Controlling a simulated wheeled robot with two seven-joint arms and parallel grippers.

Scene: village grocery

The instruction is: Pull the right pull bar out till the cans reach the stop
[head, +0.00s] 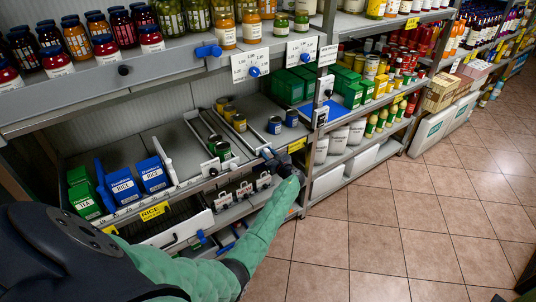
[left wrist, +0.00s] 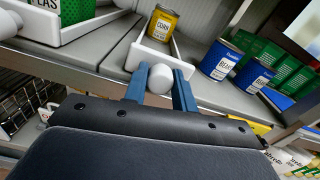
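The right pull tray (head: 205,128) is a narrow channel on the middle shelf with yellow cans (head: 239,122) in it. In the left wrist view its white front and a round white knob (left wrist: 160,78) show, with a yellow corn can (left wrist: 161,23) just behind the front. My left gripper (head: 268,153) is at the shelf's front edge. In the left wrist view its two blue fingers stand apart on either side of the knob, and I see no clear contact on the right side. A green can (head: 222,150) stands in the left pull tray. My right gripper is not in view.
Blue rice boxes (head: 122,187) stand to the left. A shelf of jars (head: 62,75) hangs above. Tiled floor (head: 390,235) is clear on the right.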

